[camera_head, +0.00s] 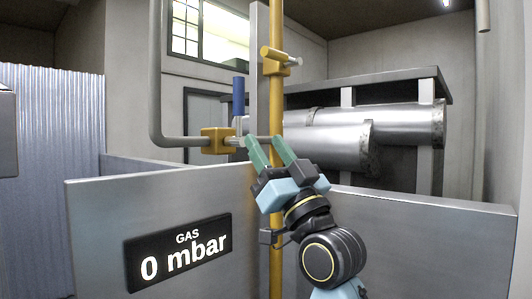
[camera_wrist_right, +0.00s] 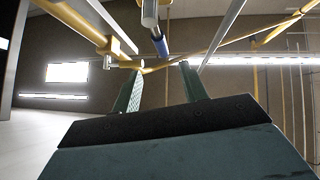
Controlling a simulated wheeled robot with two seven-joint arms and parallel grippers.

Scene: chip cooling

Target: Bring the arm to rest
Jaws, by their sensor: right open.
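My right arm reaches up from the bottom right of the head view. Its gripper (camera_head: 263,141) is open, with two green fingers apart and pointing up and left. The fingers are near the yellow vertical pipe (camera_head: 276,190) and a valve with an upright blue handle (camera_head: 238,97). In the right wrist view, the open gripper (camera_wrist_right: 160,75) shows no object held between its fingers. The blue handle (camera_wrist_right: 161,46) shows beyond the fingertips there. I cannot tell whether a finger touches the pipe. My left gripper is not in view.
A grey panel wall (camera_head: 100,220) stands in front, with a black display (camera_head: 178,252) reading "GAS 0 mbar". A yellow fitting (camera_head: 217,140) joins a grey pipe (camera_head: 156,80) to the valve. Large metal cylinders (camera_head: 400,125) lie behind, under a dark shelf. Corrugated sheet (camera_head: 50,180) stands at left.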

